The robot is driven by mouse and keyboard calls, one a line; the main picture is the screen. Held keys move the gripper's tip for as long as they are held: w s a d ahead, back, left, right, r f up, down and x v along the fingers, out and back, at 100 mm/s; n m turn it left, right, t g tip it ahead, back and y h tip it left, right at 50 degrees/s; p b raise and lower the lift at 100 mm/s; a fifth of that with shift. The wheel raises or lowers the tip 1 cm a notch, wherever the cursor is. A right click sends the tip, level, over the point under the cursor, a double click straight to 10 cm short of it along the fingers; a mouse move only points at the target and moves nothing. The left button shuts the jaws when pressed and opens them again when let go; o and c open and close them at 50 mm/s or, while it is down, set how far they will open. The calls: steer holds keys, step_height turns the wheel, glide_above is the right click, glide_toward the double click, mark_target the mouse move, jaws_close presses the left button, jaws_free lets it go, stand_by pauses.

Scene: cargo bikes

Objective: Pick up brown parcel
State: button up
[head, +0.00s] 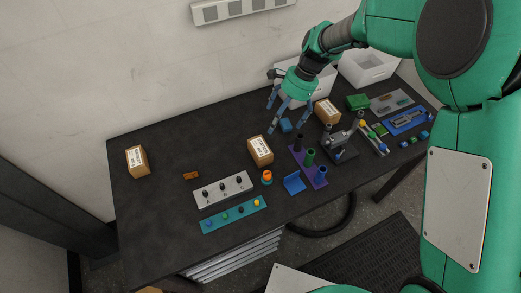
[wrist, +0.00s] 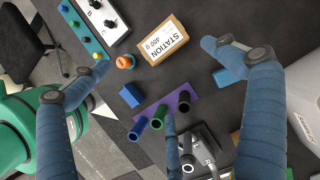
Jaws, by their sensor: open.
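Three brown parcels with white labels stand on the dark table in the head view: one at the far left (head: 137,160), one in the middle (head: 260,151), and one at the right (head: 327,112). My gripper (head: 287,128) is above the table, its blue fingers spread and empty, between the middle and right parcels. In the wrist view, the parcel labelled "STATION 400 g" (wrist: 165,42) lies beyond the open fingers (wrist: 155,62), apparently untouched. A small blue block (head: 286,125) is close to the fingertips in the picture.
A purple holder with coloured tubes (head: 308,156), a grey fixture (head: 340,140), a blue bracket (head: 294,183) and an orange-topped piece (head: 267,177) stand near the middle parcel. White bins (head: 368,66) are at the back right. The table's left part is mostly clear.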

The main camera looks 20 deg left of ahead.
mark_target(261, 147)
steer(key=shift+m+g, duration=0.3)
steer(key=a+f, duration=0.2)
steer(key=f, duration=0.1)
steer(key=shift+a+f, duration=0.15)
steer(key=shift+a, duration=0.2)
steer(key=shift+b+x, duration=0.75)
steer(key=shift+x, duration=3.55)
steer(key=shift+f, duration=0.1)
steer(key=shift+b+x, duration=0.75)
steer(key=shift+x, duration=1.8)
steer(key=shift+w+d, duration=0.1)
steer(key=shift+w, duration=0.05)
steer(key=shift+c, duration=0.3)
steer(key=c, duration=1.7)
